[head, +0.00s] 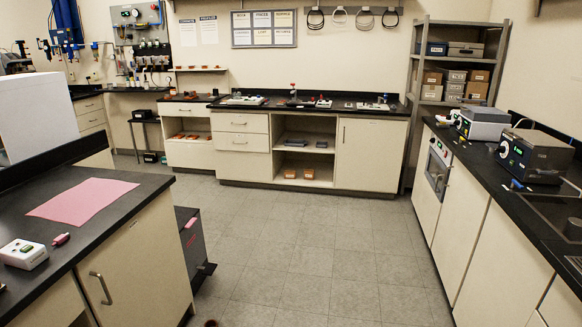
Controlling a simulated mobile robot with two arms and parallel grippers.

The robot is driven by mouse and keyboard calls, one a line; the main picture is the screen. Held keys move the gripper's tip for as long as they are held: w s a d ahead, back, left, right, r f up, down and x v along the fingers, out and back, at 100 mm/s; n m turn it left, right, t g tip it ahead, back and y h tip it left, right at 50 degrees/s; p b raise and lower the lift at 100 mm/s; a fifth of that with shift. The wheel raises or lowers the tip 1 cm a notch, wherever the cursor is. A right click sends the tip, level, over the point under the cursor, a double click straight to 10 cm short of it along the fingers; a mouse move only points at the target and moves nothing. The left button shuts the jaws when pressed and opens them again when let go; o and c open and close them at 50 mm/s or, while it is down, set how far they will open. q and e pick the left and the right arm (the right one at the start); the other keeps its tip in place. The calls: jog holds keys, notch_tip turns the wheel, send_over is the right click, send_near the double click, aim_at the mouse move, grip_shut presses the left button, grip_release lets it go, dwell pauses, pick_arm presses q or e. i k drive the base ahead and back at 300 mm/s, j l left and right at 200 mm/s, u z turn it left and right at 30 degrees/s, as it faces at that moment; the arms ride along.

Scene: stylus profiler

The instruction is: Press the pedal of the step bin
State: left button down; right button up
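A dark grey bin (192,242), which looks like the step bin, stands on the floor against the right end of the left bench. It is upright, and a small pink-red label (190,222) is near its top. A dark piece low on its right side, likely the pedal (207,269), sticks out just above the floor. The bench end hides part of the bin's left side. Neither of my grippers is in view.
The tiled floor (310,255) is clear in the middle. The left bench (150,195) holds a pink mat (82,200). The right counter (500,195) carries instruments. Cabinets (240,145) line the back wall. A small reddish-brown thing (211,323) is cut off at the bottom edge.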

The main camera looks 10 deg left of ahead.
aim_at(210, 268)
jog(key=i+j, duration=0.1)
jog(key=i, duration=0.4)
jog(key=i+z, duration=0.15)
jog(key=i, duration=0.35)
jog(key=i+j, duration=0.2)
jog(key=i, duration=0.3)
jog(key=i+j+z, duration=0.1)
jog(key=i, duration=0.4)
jog(key=i+j, duration=0.65)
jog(key=i, duration=0.2)
jog(key=i+j+u, duration=0.15)
jog(key=j, duration=0.25)
jog(key=i+j+u, duration=0.1)
jog(key=j, duration=0.25)
jog(key=i, duration=0.1)
